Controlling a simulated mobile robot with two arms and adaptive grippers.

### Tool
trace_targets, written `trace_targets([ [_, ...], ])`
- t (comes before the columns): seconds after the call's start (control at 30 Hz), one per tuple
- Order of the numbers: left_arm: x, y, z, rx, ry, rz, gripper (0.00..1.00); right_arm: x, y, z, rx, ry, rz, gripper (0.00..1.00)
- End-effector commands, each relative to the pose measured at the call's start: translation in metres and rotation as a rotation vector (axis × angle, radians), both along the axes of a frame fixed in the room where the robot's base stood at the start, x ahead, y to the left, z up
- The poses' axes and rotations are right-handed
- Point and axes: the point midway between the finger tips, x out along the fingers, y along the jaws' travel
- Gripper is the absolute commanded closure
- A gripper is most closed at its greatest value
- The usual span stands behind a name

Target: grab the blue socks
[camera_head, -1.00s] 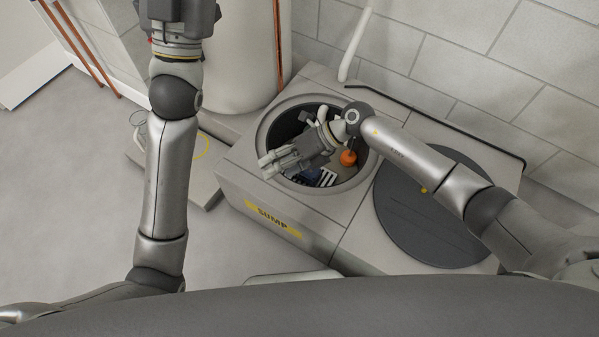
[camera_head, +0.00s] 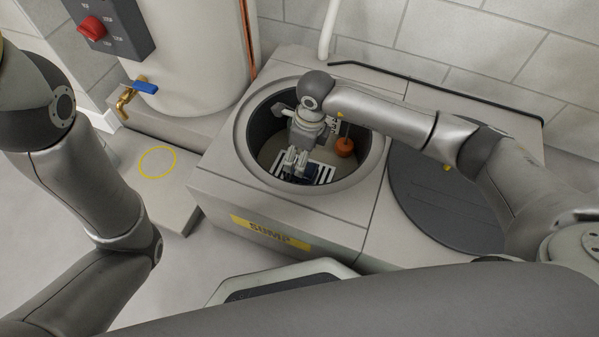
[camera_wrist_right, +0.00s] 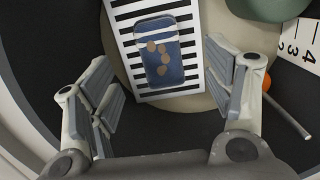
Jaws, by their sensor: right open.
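The blue socks (camera_wrist_right: 158,50) look like a folded blue bundle with several tan spots, in the right wrist view. They lie on a black-and-white striped panel (camera_wrist_right: 125,13) inside the round sump pit (camera_head: 253,130). In the head view they show as a small dark blue patch (camera_head: 312,172), partly hidden by my right gripper (camera_head: 295,166). My right gripper reaches down into the pit, and its fingers are spread and empty. In the wrist view the socks lie ahead of the open gap between its fingers (camera_wrist_right: 166,90). My left gripper is out of view.
An orange ball-like float (camera_head: 345,148) sits in the pit right of my gripper. A numbered scale strip (camera_wrist_right: 305,40) is at the right in the wrist view. A closed dark round lid (camera_head: 440,215) lies right of the opening. A white tank (camera_head: 195,50) stands behind left.

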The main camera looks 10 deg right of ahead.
Motion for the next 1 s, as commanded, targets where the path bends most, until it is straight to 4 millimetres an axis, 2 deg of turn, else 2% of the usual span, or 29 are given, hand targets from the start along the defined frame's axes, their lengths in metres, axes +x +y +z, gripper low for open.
trace_targets([
  [0.03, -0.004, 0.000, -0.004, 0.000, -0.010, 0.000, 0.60, 0.000, 0.001, -0.010, 0.001, 0.000, 0.000, 0.26],
  [0.2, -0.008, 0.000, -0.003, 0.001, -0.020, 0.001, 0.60, 0.001, 0.002, -0.017, 0.002, 0.000, -0.001, 0.26],
  [0.33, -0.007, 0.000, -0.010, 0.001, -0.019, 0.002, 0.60, 0.000, 0.001, -0.024, 0.001, 0.000, -0.001, 0.26],
  [0.47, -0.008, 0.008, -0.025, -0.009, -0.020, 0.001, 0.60, -0.002, 0.000, -0.038, 0.001, 0.000, -0.001, 0.26],
  [0.7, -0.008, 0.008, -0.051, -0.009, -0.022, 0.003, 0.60, -0.002, 0.000, -0.066, 0.003, 0.001, -0.002, 0.26],
  [1.0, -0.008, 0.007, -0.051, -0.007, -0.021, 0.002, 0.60, -0.002, 0.001, -0.067, 0.003, 0.001, -0.001, 0.26],
])
